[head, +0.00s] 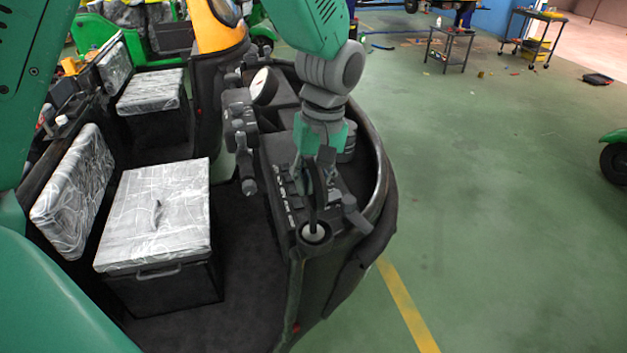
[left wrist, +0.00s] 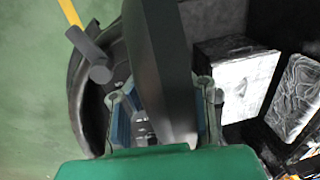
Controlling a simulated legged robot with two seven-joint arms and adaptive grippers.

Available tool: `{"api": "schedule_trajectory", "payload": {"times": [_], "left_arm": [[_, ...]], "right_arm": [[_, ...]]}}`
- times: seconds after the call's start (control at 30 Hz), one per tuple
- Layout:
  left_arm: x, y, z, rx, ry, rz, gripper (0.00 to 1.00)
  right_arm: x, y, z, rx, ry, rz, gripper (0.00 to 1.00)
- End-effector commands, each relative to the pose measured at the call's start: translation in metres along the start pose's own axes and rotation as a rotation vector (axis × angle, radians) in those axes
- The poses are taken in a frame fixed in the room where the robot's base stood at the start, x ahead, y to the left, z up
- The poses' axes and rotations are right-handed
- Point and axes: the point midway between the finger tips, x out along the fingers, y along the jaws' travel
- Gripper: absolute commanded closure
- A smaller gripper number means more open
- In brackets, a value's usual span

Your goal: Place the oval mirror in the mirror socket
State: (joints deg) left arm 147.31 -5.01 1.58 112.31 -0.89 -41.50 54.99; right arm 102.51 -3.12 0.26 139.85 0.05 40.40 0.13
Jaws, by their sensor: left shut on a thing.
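My left gripper (head: 319,172) reaches down over the front corner of the rickshaw's black dashboard. It is shut on the dark oval mirror (head: 314,205), which shows nearly edge-on and roughly upright. In the left wrist view the mirror (left wrist: 162,65) is a large dark slab between the two fingers. A round socket (head: 302,238) with a pale centre is right under the mirror's lower end. I cannot tell whether the mirror touches the socket or sits in it. My right gripper is in neither view.
A dark handlebar with a round white-faced part (head: 264,87) stands left of the gripper. A plastic-wrapped seat (head: 160,205) is farther left. A short grey lever (head: 355,213) juts out beside the socket, also seen in the left wrist view (left wrist: 90,55).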

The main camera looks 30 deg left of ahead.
Motion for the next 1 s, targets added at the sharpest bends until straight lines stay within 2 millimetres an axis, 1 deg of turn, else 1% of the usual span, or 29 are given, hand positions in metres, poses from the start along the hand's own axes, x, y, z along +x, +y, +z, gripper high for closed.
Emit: {"api": "schedule_trajectory", "payload": {"times": [0.03,0.07,0.1,0.43,0.57,0.67,0.9,1.0], "left_arm": [[0.001,0.001,0.0,0.0,0.001,-0.001,1.0],[0.001,0.002,0.001,0.0,0.001,-0.002,0.74],[0.001,0.002,0.001,0.001,0.001,-0.002,0.6],[-0.001,0.002,0.003,0.001,0.004,-0.003,0.6],[-0.011,0.002,0.001,0.0,0.005,0.001,0.6],[-0.029,0.002,0.001,0.0,0.006,0.002,0.6],[-0.081,0.001,0.0,0.0,0.005,0.002,0.6],[-0.098,0.002,0.001,0.0,0.005,0.001,0.6]], "right_arm": [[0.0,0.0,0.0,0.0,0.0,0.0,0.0],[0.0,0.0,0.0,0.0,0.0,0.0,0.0],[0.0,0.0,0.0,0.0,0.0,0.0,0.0],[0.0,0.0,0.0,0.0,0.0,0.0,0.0],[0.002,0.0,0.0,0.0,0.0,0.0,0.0],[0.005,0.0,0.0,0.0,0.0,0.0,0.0],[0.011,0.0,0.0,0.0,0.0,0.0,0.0],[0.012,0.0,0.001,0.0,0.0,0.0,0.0]]}}
